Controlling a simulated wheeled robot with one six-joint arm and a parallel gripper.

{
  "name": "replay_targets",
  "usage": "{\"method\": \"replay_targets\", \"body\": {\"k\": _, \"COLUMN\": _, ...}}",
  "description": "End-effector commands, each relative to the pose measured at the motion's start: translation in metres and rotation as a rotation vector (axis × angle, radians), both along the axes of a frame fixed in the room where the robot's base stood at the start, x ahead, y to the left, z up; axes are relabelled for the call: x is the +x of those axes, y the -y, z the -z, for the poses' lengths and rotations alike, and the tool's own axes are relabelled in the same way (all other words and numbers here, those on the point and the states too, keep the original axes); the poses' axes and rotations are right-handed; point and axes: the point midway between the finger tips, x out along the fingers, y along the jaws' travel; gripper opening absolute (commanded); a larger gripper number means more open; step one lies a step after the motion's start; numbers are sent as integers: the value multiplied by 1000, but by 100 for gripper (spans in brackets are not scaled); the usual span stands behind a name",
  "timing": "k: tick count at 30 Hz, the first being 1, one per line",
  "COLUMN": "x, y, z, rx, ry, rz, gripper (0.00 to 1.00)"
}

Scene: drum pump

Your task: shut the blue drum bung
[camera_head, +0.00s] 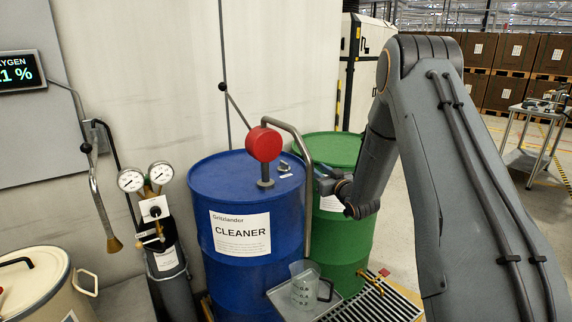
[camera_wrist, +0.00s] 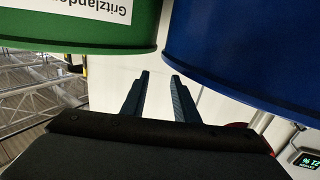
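The blue drum (camera_head: 245,205) stands against the wall with a white CLEANER label. On its top, right of the red pump (camera_head: 264,144), is a small metal bung fitting (camera_head: 284,167); whether it is open or shut is too small to tell. My gripper (camera_head: 322,178) is just right of the blue drum's rim, in front of the green drum and partly behind the pump's pipe. In the wrist view my gripper (camera_wrist: 161,77) has its two fingers apart with nothing between them. The blue drum (camera_wrist: 250,50) is at upper right there; the bung is not in that view.
The green drum (camera_head: 345,240) stands close behind at right. The pump's grey spout pipe (camera_head: 307,200) hangs down toward a clear measuring jug (camera_head: 303,290). A gas cylinder with two gauges (camera_head: 146,178) stands left of the blue drum. A floor grate (camera_head: 380,300) lies at front right.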

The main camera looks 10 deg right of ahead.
Motion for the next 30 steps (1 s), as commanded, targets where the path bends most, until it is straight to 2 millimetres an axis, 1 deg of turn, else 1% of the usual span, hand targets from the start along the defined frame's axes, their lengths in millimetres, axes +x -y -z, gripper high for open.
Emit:
{"method": "replay_targets", "body": {"k": 1, "x": 0, "y": -12, "z": 0, "rx": 19, "ry": 29, "rz": -47, "gripper": 27}}
{"method": "replay_targets", "body": {"k": 3, "x": -2, "y": -36, "z": 0, "rx": 35, "ry": 32, "rz": -120, "gripper": 27}}
{"method": "replay_targets", "body": {"k": 6, "x": -5, "y": -54, "z": 2, "rx": 41, "ry": 20, "rz": -174, "gripper": 27}}
{"method": "replay_targets", "body": {"k": 8, "x": -4, "y": -59, "z": 2, "rx": 44, "ry": 16, "rz": -189, "gripper": 27}}
{"method": "replay_targets", "body": {"k": 11, "x": 3, "y": -65, "z": 3, "rx": 43, "ry": 12, "rz": -196, "gripper": 27}}
{"method": "replay_targets", "body": {"k": 18, "x": 37, "y": -79, "z": 2, "rx": 43, "ry": 13, "rz": -195, "gripper": 27}}
{"method": "replay_targets", "body": {"k": 22, "x": 52, "y": -85, "z": 2, "rx": 42, "ry": 14, "rz": -195, "gripper": 27}}
{"method": "replay_targets", "body": {"k": 25, "x": 60, "y": -88, "z": 3, "rx": 43, "ry": 11, "rz": -194, "gripper": 27}}
{"method": "replay_targets", "body": {"k": 30, "x": 65, "y": -90, "z": 2, "rx": 43, "ry": 12, "rz": -193, "gripper": 27}}
